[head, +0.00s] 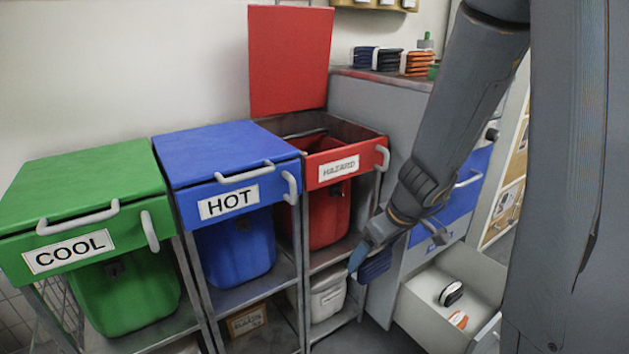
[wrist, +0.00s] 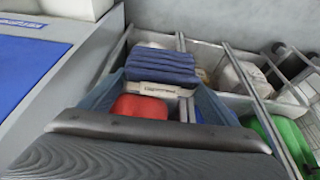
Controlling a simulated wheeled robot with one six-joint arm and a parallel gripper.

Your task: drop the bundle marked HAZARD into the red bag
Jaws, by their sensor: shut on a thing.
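My gripper (head: 368,262) is shut on a dark blue folded bundle (head: 375,267), low and to the right of the red bag. In the wrist view the bundle (wrist: 160,67) sits between the blue fingers, with a white label band (wrist: 157,88) whose print is too small to read. The red bag (head: 330,222) hangs in a frame with a HAZARD label (head: 338,168). Its red lid (head: 290,60) stands open. The bundle is apart from the bag, in front of the cabinet. A red patch, perhaps the bag, shows below the bundle in the wrist view.
The green COOL bin (head: 85,205) and blue HOT bin (head: 225,165) stand to the left with lids shut. An open drawer (head: 425,312) at lower right holds a white-and-black item (head: 451,294) and an orange item (head: 458,320). Dark and orange bundles (head: 418,63) lie on the counter.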

